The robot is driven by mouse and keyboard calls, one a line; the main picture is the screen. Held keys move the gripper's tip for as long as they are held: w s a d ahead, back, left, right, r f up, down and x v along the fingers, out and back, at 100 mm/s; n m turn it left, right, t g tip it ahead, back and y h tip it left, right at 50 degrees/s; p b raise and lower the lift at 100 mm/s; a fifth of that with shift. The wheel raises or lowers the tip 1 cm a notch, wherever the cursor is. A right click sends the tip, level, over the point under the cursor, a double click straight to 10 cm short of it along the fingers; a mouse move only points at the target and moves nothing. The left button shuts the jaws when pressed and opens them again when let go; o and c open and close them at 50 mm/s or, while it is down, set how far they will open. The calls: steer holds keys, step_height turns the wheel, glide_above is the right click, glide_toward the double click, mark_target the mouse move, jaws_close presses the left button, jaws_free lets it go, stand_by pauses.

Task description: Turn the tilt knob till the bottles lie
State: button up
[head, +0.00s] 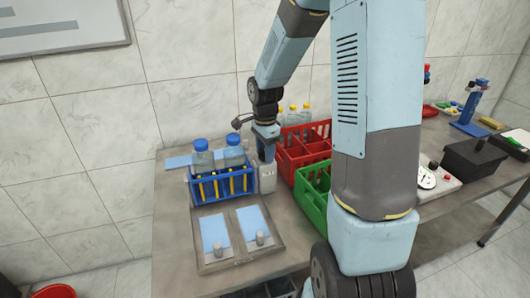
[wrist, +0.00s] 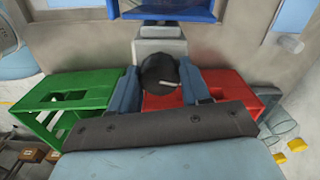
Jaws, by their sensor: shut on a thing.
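The blue bottle rack (head: 222,187) stands on the table with two clear blue-capped bottles (head: 202,158) (head: 234,153) in it. Both bottles look upright. A pale grey box (head: 267,178) adjoins the rack's right side. My gripper (head: 265,134) is over this box, pointing down. In the wrist view, the round black tilt knob (wrist: 160,73) with a white pointer mark sits between the two fingers of my gripper (wrist: 160,84). The gripper is shut on the knob. The knob is hidden in the head view. Part of the rack (wrist: 165,10) shows at the wrist view's top edge.
A red crate (head: 290,165) with yellow-capped bottles (head: 293,115) behind stands close right of my gripper. A green crate (head: 311,205) is in front of it. A grey tray with two light blue panels (head: 215,232) lies before the rack. My arm hides part of the table.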

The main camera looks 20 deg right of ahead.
steer(key=m, duration=0.3)
steer(key=shift+m, duration=0.3)
steer(key=m, duration=0.3)
steer(key=shift+m, duration=0.4)
steer(key=shift+w, duration=0.1)
steer(key=o, duration=1)
steer(key=shift+c, duration=0.2)
steer(key=n, duration=0.9)
steer(key=shift+n, duration=0.4)
steer(key=shift+c, duration=0.4)
